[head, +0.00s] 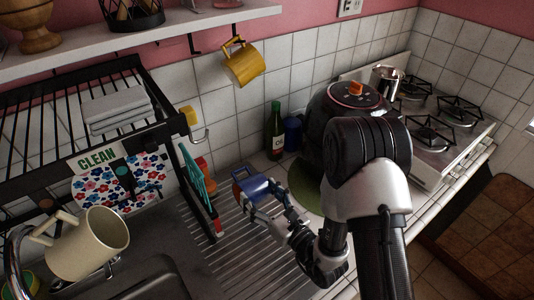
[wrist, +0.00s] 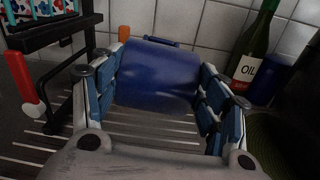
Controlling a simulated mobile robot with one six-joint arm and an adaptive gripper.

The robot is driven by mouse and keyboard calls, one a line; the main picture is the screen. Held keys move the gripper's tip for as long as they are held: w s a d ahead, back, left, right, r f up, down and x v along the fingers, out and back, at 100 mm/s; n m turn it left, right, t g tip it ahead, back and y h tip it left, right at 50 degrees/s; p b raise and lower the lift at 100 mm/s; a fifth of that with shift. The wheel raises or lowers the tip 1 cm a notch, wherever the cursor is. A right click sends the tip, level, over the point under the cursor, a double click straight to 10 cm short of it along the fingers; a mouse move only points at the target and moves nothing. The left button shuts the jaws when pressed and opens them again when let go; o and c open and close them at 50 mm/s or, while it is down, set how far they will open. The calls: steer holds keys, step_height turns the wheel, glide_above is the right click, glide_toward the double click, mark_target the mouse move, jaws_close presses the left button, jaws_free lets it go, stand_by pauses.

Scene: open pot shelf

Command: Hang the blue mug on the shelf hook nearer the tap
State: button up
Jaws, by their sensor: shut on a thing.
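The blue mug (head: 252,187) is over the ribbed drainboard, between the fingers of my gripper (head: 268,194). In the wrist view the blue mug (wrist: 158,78) lies on its side between the two blue-padded fingers, which press on it from both sides. A small blue piece shows at its far edge; I cannot tell if this is the handle. Whether the mug touches the drainboard is unclear. A dark shelf hook (head: 193,44) under the white shelf is empty. The other shelf hook, to its right, bears a yellow mug (head: 244,63). The chrome tap (head: 15,258) curves at the lower left.
A cream mug (head: 92,244) is near the tap, above the sink. A black dish rack (head: 150,77) with folded cloths stands under the white shelf (head: 150,29). An oil bottle (head: 274,130) and a dark cooker (head: 318,110) stand behind my gripper. The ribbed drainboard (head: 235,240) is mostly clear.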

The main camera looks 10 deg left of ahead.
steer(key=w+a+b, duration=0.3)
steer(key=w, duration=1.7)
steer(key=shift+s+f+b, duration=0.1)
steer(key=shift+f+b, duration=1.45)
steer(key=shift+f, duration=1.8)
steer(key=shift+r, duration=0.1)
steer(key=o, duration=1.4)
steer(key=shift+c, duration=0.2)
